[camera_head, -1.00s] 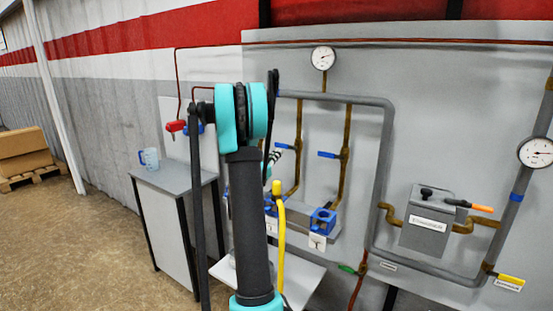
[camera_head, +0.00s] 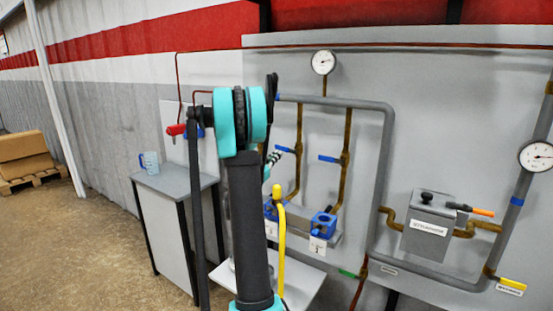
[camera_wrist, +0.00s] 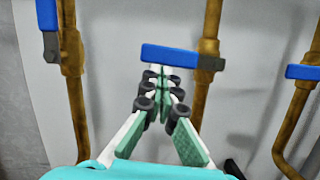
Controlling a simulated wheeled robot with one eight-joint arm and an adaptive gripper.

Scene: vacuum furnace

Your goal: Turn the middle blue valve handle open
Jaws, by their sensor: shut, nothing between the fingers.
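The middle blue valve handle (camera_wrist: 170,55) lies roughly horizontal across its upright brass pipe in the wrist view. It also shows in the head view (camera_head: 285,149), just right of my gripper. My gripper (camera_wrist: 156,70) is shut and empty, with its fingertips at the lower edge of the middle handle. I cannot tell whether they touch it. In the head view, my gripper (camera_head: 271,163) is partly hidden behind my arm. A left blue handle (camera_wrist: 48,28) stands upright along its pipe. A right blue handle (camera_wrist: 303,72) is horizontal and partly cut off by the frame edge.
A red handle (camera_head: 176,130) is on the wall at left, above a grey cabinet (camera_head: 172,180) with a blue cup (camera_head: 149,161). A large grey pipe (camera_head: 385,180) runs at right.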

